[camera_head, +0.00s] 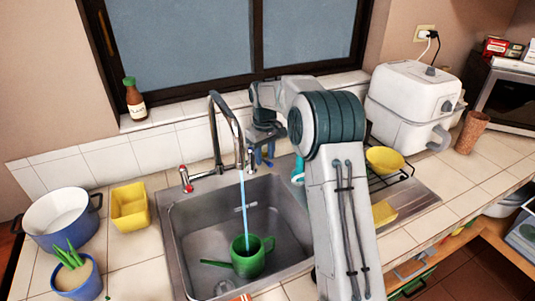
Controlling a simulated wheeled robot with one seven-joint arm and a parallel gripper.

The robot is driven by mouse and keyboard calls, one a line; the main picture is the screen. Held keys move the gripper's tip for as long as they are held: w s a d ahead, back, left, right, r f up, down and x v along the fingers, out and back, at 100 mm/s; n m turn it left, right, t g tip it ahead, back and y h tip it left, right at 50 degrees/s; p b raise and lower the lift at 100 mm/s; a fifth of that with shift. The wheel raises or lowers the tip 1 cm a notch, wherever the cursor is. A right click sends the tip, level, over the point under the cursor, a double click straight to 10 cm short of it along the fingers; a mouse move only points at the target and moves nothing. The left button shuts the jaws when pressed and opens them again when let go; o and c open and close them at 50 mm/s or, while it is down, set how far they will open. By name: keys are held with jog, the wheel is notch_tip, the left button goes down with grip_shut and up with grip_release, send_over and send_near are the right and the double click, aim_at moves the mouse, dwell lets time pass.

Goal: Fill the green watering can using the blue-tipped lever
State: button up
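The green watering can (250,262) stands in the sink basin with its spout pointing left. A stream of water (244,205) runs from the tall curved faucet (213,125) down to the can's opening. A red-tipped lever (184,174) is at the left of the faucet base. My gripper (264,155) is pointed down behind the sink, right of the faucet. Small blue parts show at its lower end. I cannot tell whether these are fingertips or the blue-tipped lever, nor how wide the fingers are. The water level in the can is not visible.
The metal sink (182,255) has a drying rack with a yellow bowl (385,160) at right. A teal item (298,172) stands beside my arm. A yellow container (129,207), a large pot (60,218) and a potted plant (76,276) are at left.

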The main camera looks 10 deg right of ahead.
aim_at(265, 158)
notch_tip(265, 158, up, 14)
dwell(0.6)
jog(key=shift+f, duration=0.1)
dwell(4.5)
